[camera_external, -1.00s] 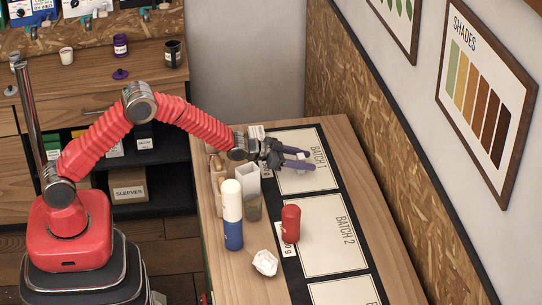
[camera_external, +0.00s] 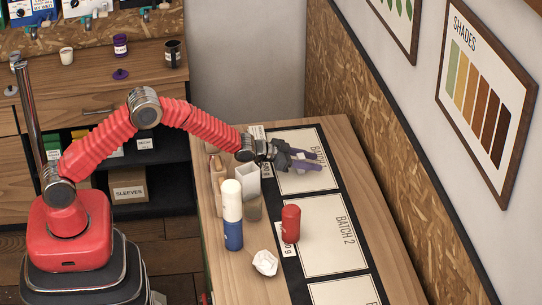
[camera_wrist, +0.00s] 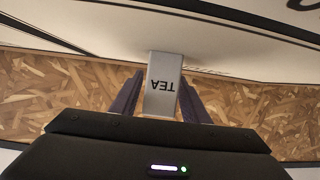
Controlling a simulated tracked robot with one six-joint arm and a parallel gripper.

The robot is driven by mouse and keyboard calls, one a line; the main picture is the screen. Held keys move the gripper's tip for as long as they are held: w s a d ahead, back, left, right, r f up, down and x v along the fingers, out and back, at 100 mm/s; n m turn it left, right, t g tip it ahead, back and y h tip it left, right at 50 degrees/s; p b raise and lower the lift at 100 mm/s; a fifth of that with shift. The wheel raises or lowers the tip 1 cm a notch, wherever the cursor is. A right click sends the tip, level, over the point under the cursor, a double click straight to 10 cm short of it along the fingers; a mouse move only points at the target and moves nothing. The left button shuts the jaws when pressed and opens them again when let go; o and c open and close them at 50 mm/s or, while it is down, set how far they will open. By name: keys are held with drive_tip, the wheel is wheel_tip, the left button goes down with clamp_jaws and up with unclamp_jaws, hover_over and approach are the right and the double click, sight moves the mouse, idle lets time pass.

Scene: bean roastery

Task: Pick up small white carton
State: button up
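The small white carton (camera_wrist: 162,85), a slim pale box with "TEA" printed on it, stands between my fingers in the wrist view; the print appears upside down there. My gripper (camera_wrist: 161,82) is open around it, with dark purple fingers on both sides. The right finger is very close to the carton, and a small gap shows at the left. In the external view my gripper (camera_external: 310,161) reaches over the Batch 1 panel. I cannot make out the TEA carton clearly there. Whether the fingers touch it is unclear.
Left of my gripper stand a white box (camera_external: 246,181), a grey container (camera_external: 253,208) and a tall white-and-blue bottle (camera_external: 232,214). The chipboard wall (camera_external: 385,145) bounds the table's right side.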

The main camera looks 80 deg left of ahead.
drive_tip(key=c, duration=0.9)
drive_tip(key=shift+o, duration=0.2)
drive_tip(key=shift+r, duration=0.1)
wheel_tip(320, 180, up, 10)
idle(0.5)
